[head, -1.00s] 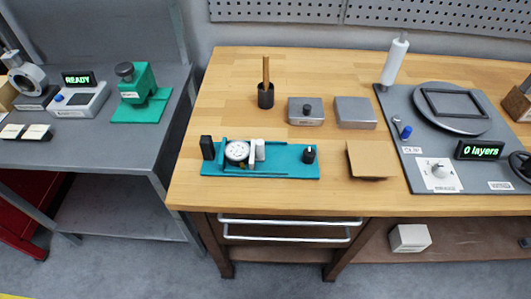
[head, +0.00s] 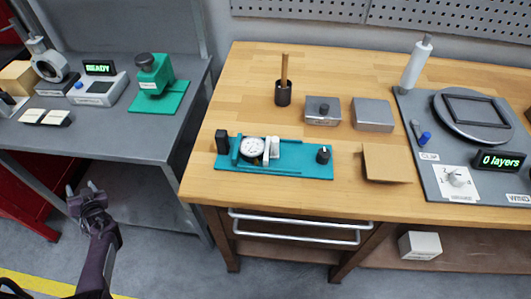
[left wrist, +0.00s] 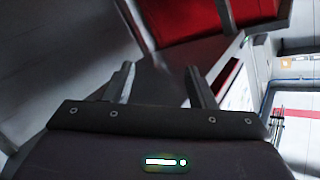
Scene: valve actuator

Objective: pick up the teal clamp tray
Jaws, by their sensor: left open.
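The teal clamp tray (head: 290,170) lies flat near the front left edge of the wooden workbench. It carries a white round dial, a white block, a black block at its left end and a black knob at its right end. My left gripper (head: 84,190) is open and empty in the head view, low in front of the grey table, to the left of the tray and well apart from it. In the left wrist view its two fingers (left wrist: 160,82) stand apart with nothing between them. My right gripper is not in view.
On the wooden bench, a black cup (head: 283,98), two metal blocks (head: 322,111) and a brown plate (head: 384,163) stand near the tray. A grey panel (head: 430,185) fills the right. The grey table (head: 60,140) at left holds a green press (head: 156,80). A gap separates the benches.

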